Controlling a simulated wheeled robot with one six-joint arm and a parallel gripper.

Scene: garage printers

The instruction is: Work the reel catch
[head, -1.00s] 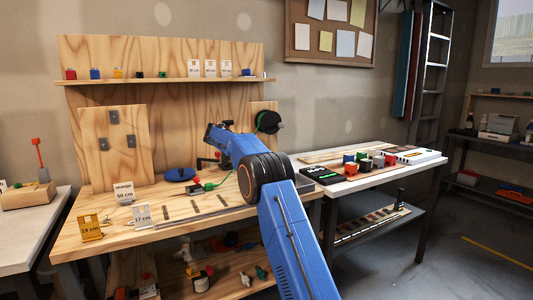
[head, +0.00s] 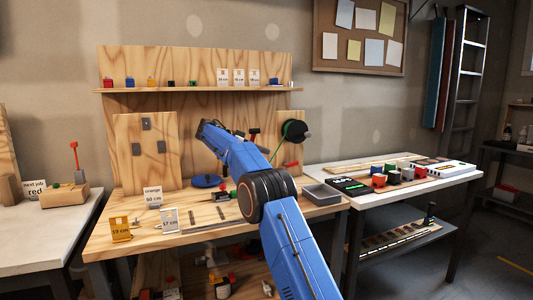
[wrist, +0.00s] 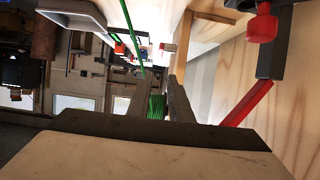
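A black reel (head: 296,131) wound with green filament is mounted at the right edge of the wooden back panel. A small red bar (head: 291,164) shows below it. In the wrist view, green windings (wrist: 157,107) show beyond my gripper (wrist: 160,78), and a green strand (wrist: 132,32) runs upward. My gripper's two fingers stand apart with nothing seen between their tips. A red knob (wrist: 262,28) on a dark post and a slanted red bar (wrist: 246,104) are to the right, apart from the fingers. I cannot tell which red part is the catch. My arm hides much of the gripper in the head view.
A grey tray (head: 322,194) sits at the bench's right end. A blue disc (head: 206,181) and label cards (head: 153,195) are on the bench (head: 185,240). A white side table (head: 430,183) holds small coloured blocks. A shelf (head: 200,90) runs above.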

